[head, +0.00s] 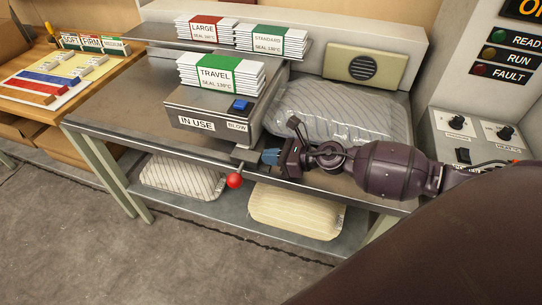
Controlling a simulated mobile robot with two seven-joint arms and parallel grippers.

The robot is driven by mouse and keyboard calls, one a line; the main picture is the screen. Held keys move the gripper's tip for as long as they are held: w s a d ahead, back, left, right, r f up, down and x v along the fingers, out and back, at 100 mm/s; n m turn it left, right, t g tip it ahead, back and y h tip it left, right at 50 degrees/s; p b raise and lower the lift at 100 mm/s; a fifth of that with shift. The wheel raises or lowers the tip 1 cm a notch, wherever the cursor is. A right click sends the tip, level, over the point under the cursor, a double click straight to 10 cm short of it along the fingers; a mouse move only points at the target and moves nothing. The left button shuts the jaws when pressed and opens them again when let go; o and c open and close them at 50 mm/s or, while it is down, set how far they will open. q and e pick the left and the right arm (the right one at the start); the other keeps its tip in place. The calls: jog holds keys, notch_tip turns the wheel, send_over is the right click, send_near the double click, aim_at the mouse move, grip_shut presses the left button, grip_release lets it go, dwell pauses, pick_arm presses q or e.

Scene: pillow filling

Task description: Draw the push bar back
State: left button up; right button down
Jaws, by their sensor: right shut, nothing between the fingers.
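A short metal bar with a red ball knob (234,181) sticks out at the front edge of the metal bench, below the grey machine (215,125) labelled IN USE. I take this to be the push bar. My right gripper (268,156) comes in from the right and is shut and empty, its blue fingertips just right of the bar's bracket. I cannot tell whether the fingertips touch the bracket. My left gripper is not in view.
Stacks of TRAVEL sleeves (220,76) lie on the machine, with LARGE and STANDARD stacks on the shelf behind. A clear-wrapped pillow (335,112) lies behind my right arm. Two pillows (298,209) rest on the lower shelf. The floor in front is clear.

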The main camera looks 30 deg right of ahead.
aim_at(253, 153)
jog(key=shift+w+a+r, duration=0.1)
jog(key=shift+w+a, duration=0.05)
jog(key=shift+w, duration=0.05)
jog(key=w+a+p, duration=0.1)
jog(key=w+a, duration=0.1)
jog(key=shift+w+r, duration=0.1)
jog(key=shift+w, duration=0.2)
jog(key=shift+w+a, duration=0.25)
jog(key=shift+a, duration=0.05)
jog(key=shift+w+a, duration=0.1)
jog(key=shift+a, duration=0.05)
jog(key=shift+f, duration=0.2)
